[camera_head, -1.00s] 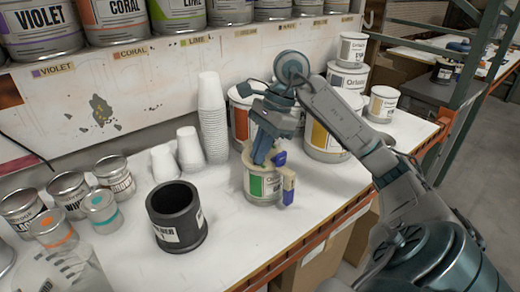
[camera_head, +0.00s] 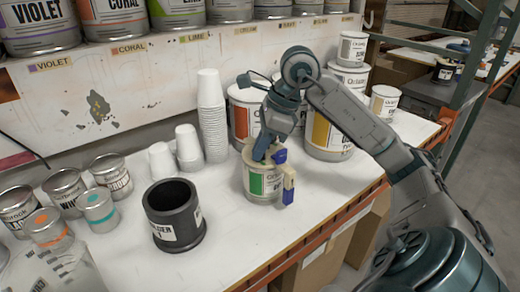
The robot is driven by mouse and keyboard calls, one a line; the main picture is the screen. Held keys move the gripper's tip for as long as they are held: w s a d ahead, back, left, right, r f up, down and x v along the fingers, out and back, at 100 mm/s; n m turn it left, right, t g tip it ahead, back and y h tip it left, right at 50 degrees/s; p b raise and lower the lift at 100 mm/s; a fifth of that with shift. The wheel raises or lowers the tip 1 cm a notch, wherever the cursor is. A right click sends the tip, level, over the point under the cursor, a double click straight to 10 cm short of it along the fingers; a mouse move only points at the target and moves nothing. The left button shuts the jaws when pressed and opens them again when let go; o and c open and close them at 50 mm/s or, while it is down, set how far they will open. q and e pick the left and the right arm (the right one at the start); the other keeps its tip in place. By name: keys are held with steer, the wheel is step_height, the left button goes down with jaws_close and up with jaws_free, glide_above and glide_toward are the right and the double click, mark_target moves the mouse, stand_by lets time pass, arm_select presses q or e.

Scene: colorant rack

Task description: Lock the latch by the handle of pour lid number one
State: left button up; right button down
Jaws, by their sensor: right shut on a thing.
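A can with a green and white label (camera_head: 263,181) stands on the white bench near its front edge. A cream pour lid with a handle (camera_head: 289,178) sits on top of it, with blue parts on its right side. My right gripper (camera_head: 264,158) reaches down from above onto the lid. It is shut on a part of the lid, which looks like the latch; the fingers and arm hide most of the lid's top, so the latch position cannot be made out. My left gripper is not in view.
A black cylindrical holder (camera_head: 176,216) stands to the left on the bench. White cup stacks (camera_head: 212,115) and larger paint cans (camera_head: 328,135) stand behind. Small cans (camera_head: 67,189) crowd the left. The orange bench edge (camera_head: 330,232) runs close in front of the can.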

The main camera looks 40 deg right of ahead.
steer(key=shift+m+t+h, duration=0.3)
steer(key=shift+m, duration=0.7)
steer(key=shift+r+m+h+p, duration=0.1)
steer(key=shift+m+h+p, duration=0.25)
steer(key=shift+m, duration=0.55)
steer(key=m+h+p, duration=0.1)
steer(key=m, duration=0.2)
steer(key=shift+a+t, duration=0.1)
steer(key=shift+t, duration=0.3)
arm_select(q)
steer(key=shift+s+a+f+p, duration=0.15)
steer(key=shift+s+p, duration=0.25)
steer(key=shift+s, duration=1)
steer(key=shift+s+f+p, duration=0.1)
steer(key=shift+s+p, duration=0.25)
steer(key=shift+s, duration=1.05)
arm_select(e)
steer(key=shift+m+h, duration=0.45)
steer(key=shift+m, duration=0.65)
steer(key=c, duration=1.5)
jaws_free()
steer(key=shift+c, duration=0.2)
